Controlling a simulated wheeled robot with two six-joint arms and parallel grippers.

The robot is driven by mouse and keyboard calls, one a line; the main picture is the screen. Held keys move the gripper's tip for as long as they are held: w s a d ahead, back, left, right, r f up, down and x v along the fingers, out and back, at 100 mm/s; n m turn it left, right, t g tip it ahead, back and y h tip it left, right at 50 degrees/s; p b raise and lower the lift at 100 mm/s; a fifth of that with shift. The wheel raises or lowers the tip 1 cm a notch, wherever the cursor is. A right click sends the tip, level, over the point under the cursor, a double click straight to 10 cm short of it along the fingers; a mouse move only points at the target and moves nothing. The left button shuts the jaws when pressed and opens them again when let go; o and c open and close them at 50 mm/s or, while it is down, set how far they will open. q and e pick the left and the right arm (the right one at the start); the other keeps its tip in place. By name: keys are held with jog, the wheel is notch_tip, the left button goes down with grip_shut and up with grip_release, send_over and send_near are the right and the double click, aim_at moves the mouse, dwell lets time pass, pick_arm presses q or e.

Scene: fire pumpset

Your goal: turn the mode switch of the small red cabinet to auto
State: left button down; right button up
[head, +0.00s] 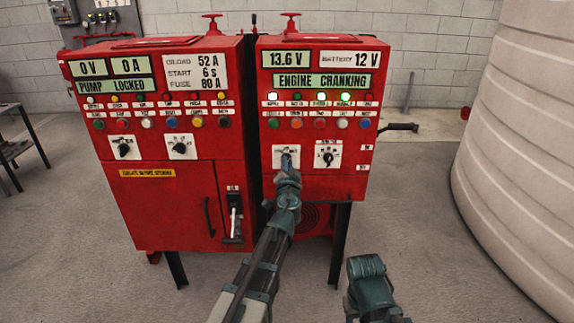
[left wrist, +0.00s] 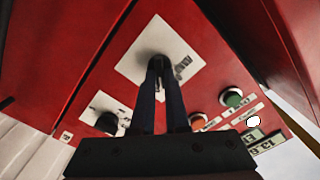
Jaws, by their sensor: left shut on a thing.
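The small red cabinet (head: 314,184) is the right one of two, with a display that reads ENGINE CRANKING. Two black rotary switches sit on white plates low on its front. My left gripper (head: 287,163) is at the left one. In the left wrist view the fingers (left wrist: 160,85) are shut on this switch's knob (left wrist: 153,66), in front of its white plate (left wrist: 187,45). The plate's lettering is too small to read, and the fingers partly hide the knob. The right switch (head: 328,159) stands free, also in the left wrist view (left wrist: 107,123).
The larger red cabinet (head: 135,213) stands close on the left. A row of coloured buttons (head: 320,122) runs above the switches. A black handle (head: 400,127) sticks out on the right, and a big beige tank (head: 525,140) stands beyond. My right arm shows low, without its fingers.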

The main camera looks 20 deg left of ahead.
pick_arm(q)
jog(key=shift+m, duration=0.3)
dwell(0.4)
jog(key=c, duration=0.9)
grip_release()
jog(key=shift+s, duration=0.1)
